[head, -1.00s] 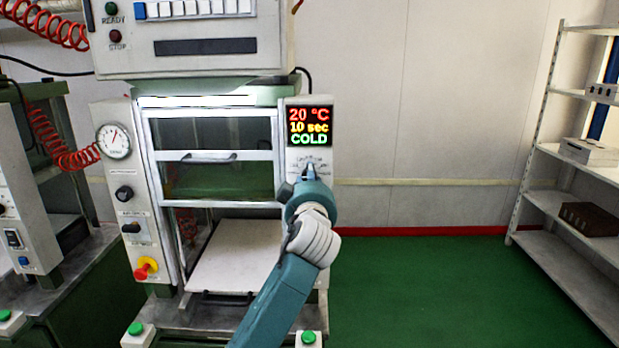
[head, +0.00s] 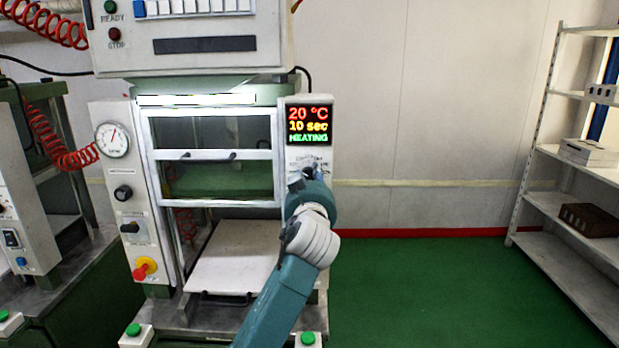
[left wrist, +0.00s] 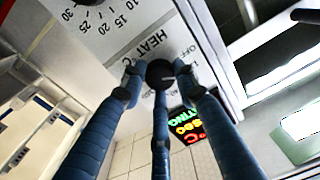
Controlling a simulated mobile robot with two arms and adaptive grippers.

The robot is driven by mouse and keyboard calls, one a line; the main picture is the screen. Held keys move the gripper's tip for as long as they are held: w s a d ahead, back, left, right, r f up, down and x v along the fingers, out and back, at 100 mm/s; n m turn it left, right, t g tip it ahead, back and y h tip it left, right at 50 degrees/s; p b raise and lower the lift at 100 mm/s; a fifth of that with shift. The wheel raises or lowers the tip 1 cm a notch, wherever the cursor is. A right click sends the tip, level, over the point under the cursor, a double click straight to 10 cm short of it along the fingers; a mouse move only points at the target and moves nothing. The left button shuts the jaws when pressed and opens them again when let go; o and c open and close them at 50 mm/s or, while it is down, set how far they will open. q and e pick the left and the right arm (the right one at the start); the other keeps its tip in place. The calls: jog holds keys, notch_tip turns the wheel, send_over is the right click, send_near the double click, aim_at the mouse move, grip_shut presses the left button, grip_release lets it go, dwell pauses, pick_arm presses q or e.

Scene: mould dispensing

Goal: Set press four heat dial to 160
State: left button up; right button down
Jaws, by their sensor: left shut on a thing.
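The press (head: 212,156) stands in the middle of the head view. Its display (head: 309,125) reads 20 °C, 10 sec and HEATING. In the left wrist view the black heat dial (left wrist: 160,73) sits on a pale panel marked HEAT °C and OFF. My left gripper (head: 307,178) is at the right-hand panel, below the display. The wrist view shows its fingers shut around the dial. The dial has a pale mark, but I cannot read its setting. In the head view my gripper hides the dial. My right gripper is in neither view.
Another dial (left wrist: 84,2) with numbers 10 to 30 is close by on the panel. A red-and-yellow stop button (head: 145,268) and green buttons (head: 308,338) are on the press. A shelf rack (head: 570,190) stands at right; the green floor between is clear.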

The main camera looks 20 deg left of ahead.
pick_arm(q)
jog(key=m, duration=0.3)
jog(key=shift+r+m, duration=0.1)
jog(key=shift+m, duration=0.3)
jog(key=m, duration=0.2)
jog(key=shift+m+p, duration=0.3)
jog(key=shift+m, duration=0.1)
jog(key=m, duration=0.5)
jog(key=shift+m+h, duration=0.3)
jog(key=m, duration=0.6)
jog(key=shift+a+r+m, duration=0.1)
jog(key=shift+m, duration=0.2)
jog(key=shift+m+h, duration=0.3)
jog(key=shift+m, duration=2.3)
